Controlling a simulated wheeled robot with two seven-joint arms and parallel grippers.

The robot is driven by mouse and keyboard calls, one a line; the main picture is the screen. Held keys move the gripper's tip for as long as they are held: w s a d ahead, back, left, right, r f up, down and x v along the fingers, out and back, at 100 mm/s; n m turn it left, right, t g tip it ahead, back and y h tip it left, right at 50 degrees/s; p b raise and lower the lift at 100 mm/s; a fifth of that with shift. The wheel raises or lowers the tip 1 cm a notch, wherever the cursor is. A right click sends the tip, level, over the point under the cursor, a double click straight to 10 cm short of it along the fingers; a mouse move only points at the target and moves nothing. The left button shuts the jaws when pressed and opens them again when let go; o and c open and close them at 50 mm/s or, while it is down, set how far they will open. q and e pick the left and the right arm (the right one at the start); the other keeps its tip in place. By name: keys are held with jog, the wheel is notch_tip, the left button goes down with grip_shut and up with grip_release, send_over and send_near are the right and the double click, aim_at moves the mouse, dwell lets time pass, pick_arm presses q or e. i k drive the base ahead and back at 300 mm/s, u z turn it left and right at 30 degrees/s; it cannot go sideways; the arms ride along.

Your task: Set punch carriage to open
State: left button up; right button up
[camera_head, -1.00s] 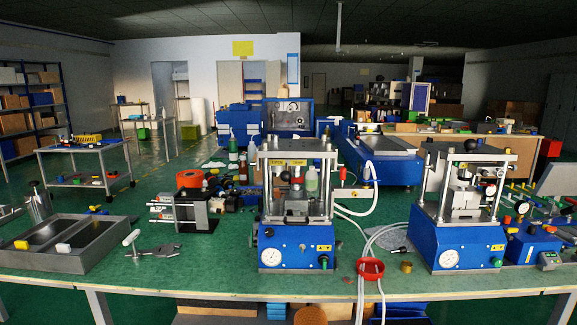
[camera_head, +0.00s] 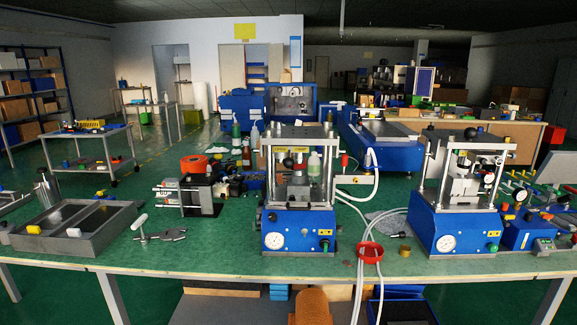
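Two blue presses with steel pillars stand on the green bench (camera_head: 230,262). The centre press (camera_head: 300,231) has a white dial on its front, and metal blocks (camera_head: 297,190) sit between its pillars under a top plate. The right press (camera_head: 455,232) is similar, turned a little, with a dial and a metal block (camera_head: 463,184) between its pillars. I cannot tell which block is the punch carriage, or whether it is open. Neither of my grippers is in view.
A grey tray (camera_head: 125,232) lies at the left of the bench, with a T-handled tool (camera_head: 141,228) beside it. A dark clamp device (camera_head: 197,194) stands left of the centre press. The front strip is mostly clear.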

aim_at(288, 162)
jog(key=u, duration=0.15)
jog(key=k, duration=0.35)
jog(key=z, duration=0.85)
jog(key=i, duration=1.5)
jog(key=u, duration=0.75)
